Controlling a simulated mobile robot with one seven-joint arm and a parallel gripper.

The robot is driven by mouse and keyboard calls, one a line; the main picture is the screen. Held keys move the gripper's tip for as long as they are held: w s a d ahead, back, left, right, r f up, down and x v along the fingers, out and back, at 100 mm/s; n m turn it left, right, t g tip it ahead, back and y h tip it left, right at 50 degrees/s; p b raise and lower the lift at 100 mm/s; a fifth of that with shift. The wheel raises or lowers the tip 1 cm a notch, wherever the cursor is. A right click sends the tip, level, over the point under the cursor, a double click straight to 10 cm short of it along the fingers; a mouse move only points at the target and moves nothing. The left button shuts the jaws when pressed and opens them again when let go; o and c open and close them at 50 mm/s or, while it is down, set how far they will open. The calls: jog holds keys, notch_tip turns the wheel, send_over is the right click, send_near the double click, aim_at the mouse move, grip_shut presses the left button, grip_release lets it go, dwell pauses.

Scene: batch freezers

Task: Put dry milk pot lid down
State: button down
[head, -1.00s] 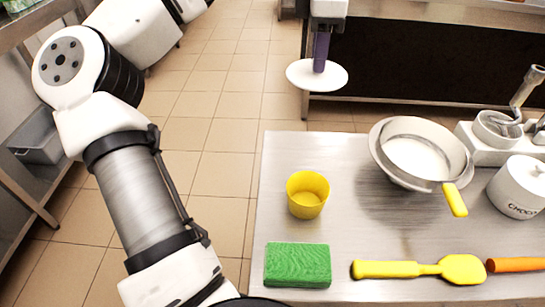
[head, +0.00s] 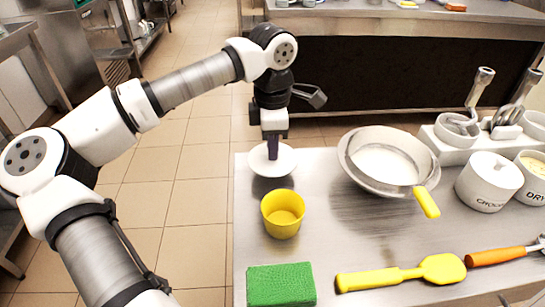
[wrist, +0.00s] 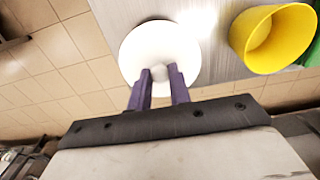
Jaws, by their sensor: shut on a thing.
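The dry milk pot lid (head: 258,164) is a round white disc with a small knob. My gripper (head: 271,155) is shut on the knob, its purple fingers pointing down. The lid is over the table's far left corner in the head view, and I cannot tell whether it touches the top. In the wrist view the lid (wrist: 140,45) lies just beyond the fingertips (wrist: 161,72), partly over the table edge. The pot marked "DRY" (head: 535,188) stands open at the right edge of the head view, with pale contents.
A yellow cup (head: 282,226) stands just in front of the lid. Bare tabletop lies between cup and bowl.

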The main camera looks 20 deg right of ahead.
jog(key=shift+f, duration=2)
jog(key=shift+f, duration=0.1)
jog(key=shift+f, duration=0.15)
jog(key=c, duration=1.3)
grip_release()
jog(key=shift+r, duration=0.2)
notch_tip(320, 180, up, 12)
jog(key=shift+r, duration=0.1)
